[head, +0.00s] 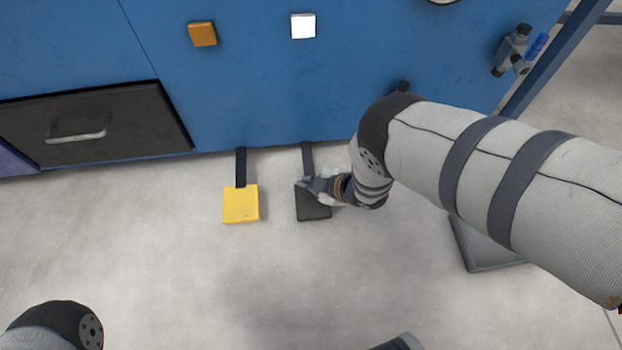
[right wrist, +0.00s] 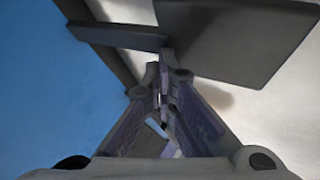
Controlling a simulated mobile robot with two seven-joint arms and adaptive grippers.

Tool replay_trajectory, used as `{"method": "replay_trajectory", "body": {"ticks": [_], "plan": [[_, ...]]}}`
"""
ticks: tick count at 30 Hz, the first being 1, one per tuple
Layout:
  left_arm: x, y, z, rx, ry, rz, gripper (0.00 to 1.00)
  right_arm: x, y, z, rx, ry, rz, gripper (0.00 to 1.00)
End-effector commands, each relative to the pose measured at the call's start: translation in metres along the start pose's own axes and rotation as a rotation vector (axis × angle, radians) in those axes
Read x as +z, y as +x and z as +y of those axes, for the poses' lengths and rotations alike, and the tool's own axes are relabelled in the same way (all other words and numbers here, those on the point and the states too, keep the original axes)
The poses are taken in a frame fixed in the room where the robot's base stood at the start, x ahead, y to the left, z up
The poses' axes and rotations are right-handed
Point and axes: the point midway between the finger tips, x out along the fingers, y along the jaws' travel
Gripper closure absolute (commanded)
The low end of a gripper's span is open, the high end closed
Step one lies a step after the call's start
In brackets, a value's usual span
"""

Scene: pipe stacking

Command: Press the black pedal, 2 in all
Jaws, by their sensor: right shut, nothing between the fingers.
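The black pedal (head: 313,212) lies low over the floor, joined to the blue cabinet by a dark bar (head: 307,157). My right gripper (head: 306,184) is shut and empty, and in the head view it overlaps the pedal's upper part. The right wrist view shows its closed fingertips (right wrist: 160,72) close to the pedal's bar (right wrist: 125,37) and the pedal (right wrist: 245,40). I cannot tell whether the fingers touch the pedal. My left gripper is not in view.
A yellow pedal (head: 241,205) is left of the black one. The blue cabinet (head: 270,90) carries an orange button (head: 202,34), a white button (head: 303,26) and a dark drawer (head: 95,125). A grey plate (head: 484,247) lies beneath my right arm. The floor in front is clear.

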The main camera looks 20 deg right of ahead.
Motion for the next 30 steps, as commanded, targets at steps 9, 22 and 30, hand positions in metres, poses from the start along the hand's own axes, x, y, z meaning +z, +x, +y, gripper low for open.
{"method": "replay_trajectory", "body": {"ticks": [9, 22, 30], "plan": [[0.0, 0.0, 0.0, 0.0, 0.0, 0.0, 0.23, 0.004, 0.001, -0.004, -0.004, 0.001, -0.005, 1.0], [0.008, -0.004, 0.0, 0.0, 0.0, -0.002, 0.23, -0.002, -0.007, 0.001, -0.006, 0.002, -0.006, 1.0], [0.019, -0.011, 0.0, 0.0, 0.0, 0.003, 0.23, -0.011, -0.018, 0.011, -0.003, 0.001, -0.004, 1.0]]}}
